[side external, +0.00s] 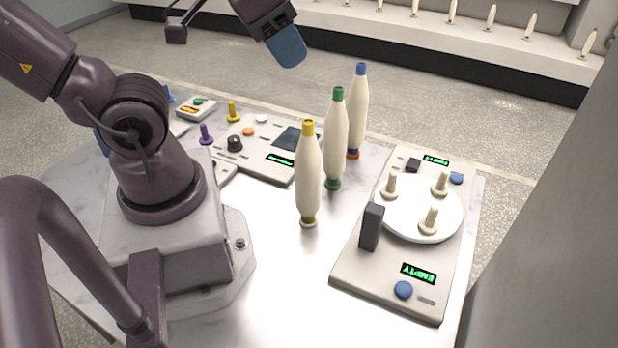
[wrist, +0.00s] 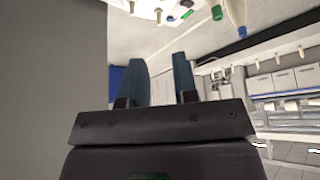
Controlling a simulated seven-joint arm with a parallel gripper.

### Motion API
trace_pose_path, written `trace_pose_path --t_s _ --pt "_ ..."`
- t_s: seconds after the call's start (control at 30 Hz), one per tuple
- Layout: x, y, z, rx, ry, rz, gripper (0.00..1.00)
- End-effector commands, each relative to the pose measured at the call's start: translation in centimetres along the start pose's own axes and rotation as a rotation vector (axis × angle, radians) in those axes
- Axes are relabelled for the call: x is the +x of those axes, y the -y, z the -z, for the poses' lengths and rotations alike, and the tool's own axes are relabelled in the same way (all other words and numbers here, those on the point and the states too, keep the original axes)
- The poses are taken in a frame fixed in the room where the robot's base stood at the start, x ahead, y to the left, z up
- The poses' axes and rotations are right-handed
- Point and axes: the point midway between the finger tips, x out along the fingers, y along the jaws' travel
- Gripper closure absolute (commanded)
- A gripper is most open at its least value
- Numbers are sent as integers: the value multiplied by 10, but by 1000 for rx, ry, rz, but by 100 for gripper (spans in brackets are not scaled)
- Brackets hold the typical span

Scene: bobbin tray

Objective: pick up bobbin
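Three tall cream bobbins stand upright on the white table in the side external view: one with a yellow tip (side external: 308,178), one with a green tip (side external: 336,142) and one with a blue tip and orange-blue base (side external: 358,112). My gripper (side external: 288,50) is high above the table's far edge, up and left of the bobbins, touching none of them. In the wrist view my gripper (wrist: 161,78) has its two blue fingers apart with nothing between them. Parts of bobbins, including a blue-tipped one (wrist: 236,14), show at that view's top edge.
At right is a device (side external: 345,272) with a white round plate (side external: 400,225), several pegs and displays reading "EMPTY". A dark upright block (side external: 371,227) stands on it. A control panel (side external: 262,150) lies left of the bobbins. Bare table lies in front of them.

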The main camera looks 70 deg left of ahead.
Motion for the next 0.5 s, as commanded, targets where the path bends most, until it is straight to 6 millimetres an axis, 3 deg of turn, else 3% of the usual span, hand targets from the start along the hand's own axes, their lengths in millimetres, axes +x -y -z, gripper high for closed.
trace_pose_path --t_s 0.03,0.2,0.5 --pt "0 0 0 0 0 0 61" --pt "0 0 0 0 0 0 22" --pt "0 -2 0 8 0 -4 20"
